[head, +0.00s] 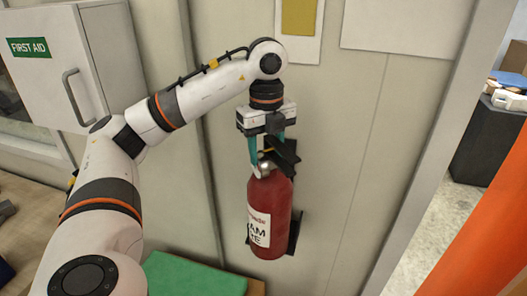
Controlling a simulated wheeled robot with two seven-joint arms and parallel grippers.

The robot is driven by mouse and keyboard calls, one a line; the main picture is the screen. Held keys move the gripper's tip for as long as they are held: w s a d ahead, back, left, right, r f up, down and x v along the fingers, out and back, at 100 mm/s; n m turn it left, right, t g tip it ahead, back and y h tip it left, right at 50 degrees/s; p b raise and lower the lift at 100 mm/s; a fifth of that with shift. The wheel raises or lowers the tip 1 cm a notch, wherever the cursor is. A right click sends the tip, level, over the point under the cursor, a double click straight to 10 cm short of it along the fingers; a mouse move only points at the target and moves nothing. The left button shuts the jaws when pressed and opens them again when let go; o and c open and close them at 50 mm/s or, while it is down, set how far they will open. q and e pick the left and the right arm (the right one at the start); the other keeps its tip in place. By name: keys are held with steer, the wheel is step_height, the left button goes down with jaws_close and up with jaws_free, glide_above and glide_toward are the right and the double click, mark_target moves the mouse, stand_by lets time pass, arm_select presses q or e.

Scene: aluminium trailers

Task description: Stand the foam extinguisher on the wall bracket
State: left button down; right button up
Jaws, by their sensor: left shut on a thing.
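The foam extinguisher (281,208) is a red cylinder with a white label and a dark valve head, upright in front of the wall. My left gripper (268,157), with teal fingers pointing down, is shut on its top. The dark wall bracket (296,232) shows behind the extinguisher and along its lower right side. The extinguisher hides most of the bracket, and I cannot tell whether its base rests on it. My right gripper is not in view.
A white first aid cabinet (62,62) with a grey handle hangs at the upper left. A green-topped box (190,275) is below, left of the extinguisher. A door opening at the right shows a dark bin (487,145). An orange surface (480,235) fills the lower right.

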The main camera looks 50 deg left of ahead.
arm_select(q)
steer(key=w+a, duration=0.1)
steer(key=w+a+p, duration=0.1)
steer(key=w, duration=0.1)
steer(key=w+a, duration=0.1)
steer(key=w, duration=0.1)
steer(key=shift+w+f+p, duration=0.25)
steer(key=shift+f+p, duration=0.1)
stand_by(0.3)
stand_by(0.4)
